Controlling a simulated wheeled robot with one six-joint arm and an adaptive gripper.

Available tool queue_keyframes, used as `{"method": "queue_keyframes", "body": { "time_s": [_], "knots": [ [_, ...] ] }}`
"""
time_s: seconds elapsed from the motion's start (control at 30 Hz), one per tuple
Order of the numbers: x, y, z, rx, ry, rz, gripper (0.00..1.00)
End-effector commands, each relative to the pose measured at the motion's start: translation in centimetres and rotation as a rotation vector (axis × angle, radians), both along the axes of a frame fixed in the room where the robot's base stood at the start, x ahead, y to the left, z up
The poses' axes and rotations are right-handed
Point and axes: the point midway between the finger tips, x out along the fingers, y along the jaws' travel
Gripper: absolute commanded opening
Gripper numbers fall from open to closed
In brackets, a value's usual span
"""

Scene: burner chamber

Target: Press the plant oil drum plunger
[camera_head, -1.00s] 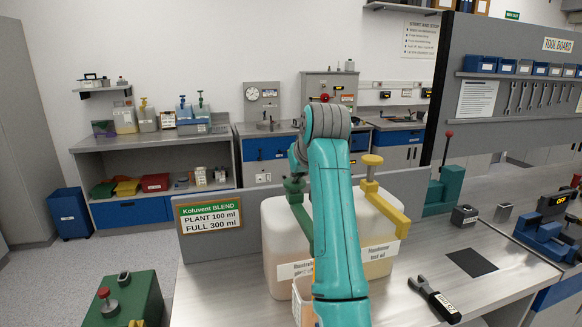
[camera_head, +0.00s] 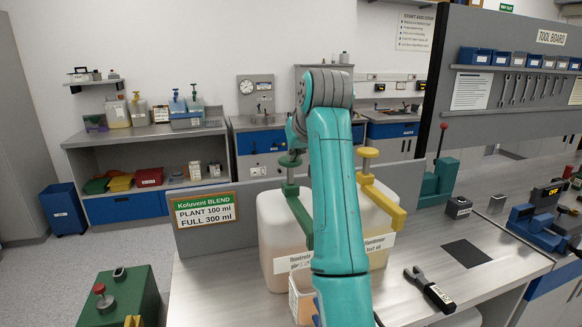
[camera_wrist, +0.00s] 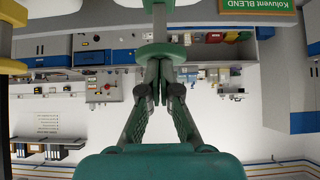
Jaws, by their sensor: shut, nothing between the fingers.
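The left drum (camera_head: 275,240) is pale and translucent, with a partly hidden label. Its green plunger head (camera_head: 290,160) stands raised above a green collar and spout. The wrist view, which is upside down, shows the green plunger (camera_wrist: 162,50) right at the tips of my gripper (camera_wrist: 163,68). My gripper is shut and empty, lined up with the plunger head; whether it touches is unclear. In the head view my gripper is hidden behind my teal arm. A small container (camera_head: 299,298) with orange-tan contents stands before the drum, partly hidden by my arm.
A second drum with a yellow plunger (camera_head: 367,152) and spout stands close on the right. A sign (camera_head: 205,210) reads PLANT 100 ml, FULL 300 ml. A black-handled tool (camera_head: 430,290) and dark mat (camera_head: 466,253) lie on the bench. A green box (camera_head: 120,298) is at left.

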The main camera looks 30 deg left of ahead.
Motion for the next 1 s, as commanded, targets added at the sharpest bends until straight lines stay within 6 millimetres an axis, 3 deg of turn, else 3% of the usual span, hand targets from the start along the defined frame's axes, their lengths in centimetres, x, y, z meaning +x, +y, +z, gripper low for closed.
{"method": "queue_keyframes", "body": {
  "time_s": [0.2, 0.4, 1.0],
  "knots": [
    [-2.0, -2.5, 3.3, 0.003, -0.004, -0.002, 0.0],
    [-3.2, -4.0, 5.2, 0.004, -0.005, -0.001, 0.0],
    [-3.7, -4.5, 5.9, 0.002, -0.004, -0.001, 0.0]
  ]
}}
